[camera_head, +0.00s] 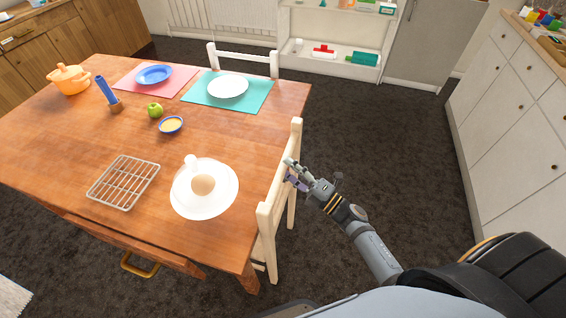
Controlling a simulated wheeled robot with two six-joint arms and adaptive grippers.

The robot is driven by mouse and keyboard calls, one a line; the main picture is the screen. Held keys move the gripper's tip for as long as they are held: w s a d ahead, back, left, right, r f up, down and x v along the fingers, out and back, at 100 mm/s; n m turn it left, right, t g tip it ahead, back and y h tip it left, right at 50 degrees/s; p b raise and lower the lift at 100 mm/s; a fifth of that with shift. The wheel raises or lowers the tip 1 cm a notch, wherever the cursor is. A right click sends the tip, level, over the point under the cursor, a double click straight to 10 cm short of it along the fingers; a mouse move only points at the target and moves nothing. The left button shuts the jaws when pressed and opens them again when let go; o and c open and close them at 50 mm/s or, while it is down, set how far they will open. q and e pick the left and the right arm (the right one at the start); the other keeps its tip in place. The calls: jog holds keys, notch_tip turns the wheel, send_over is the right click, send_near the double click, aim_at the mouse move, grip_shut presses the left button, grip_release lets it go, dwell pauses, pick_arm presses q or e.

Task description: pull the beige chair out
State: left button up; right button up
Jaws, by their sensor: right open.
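The beige chair (267,226) stands at the right side of the wooden table (225,138), its back facing right and its seat side tucked in toward the table. My right gripper (289,171) is open, at the middle of the chair's backrest, between its two upright posts. The fingertips are close to the top rail or overlapping it; I cannot tell whether they touch it. My left gripper is not in view.
A second, pale chair (243,58) stands at the table's far side. Near the beige chair, a white plate (182,205) holds a round item. Dark floor (385,150) is clear to the right, up to the white cabinets (500,120).

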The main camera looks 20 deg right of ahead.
jog(key=shift+x, duration=1.35)
jog(key=shift+c, duration=0.2)
grip_shut()
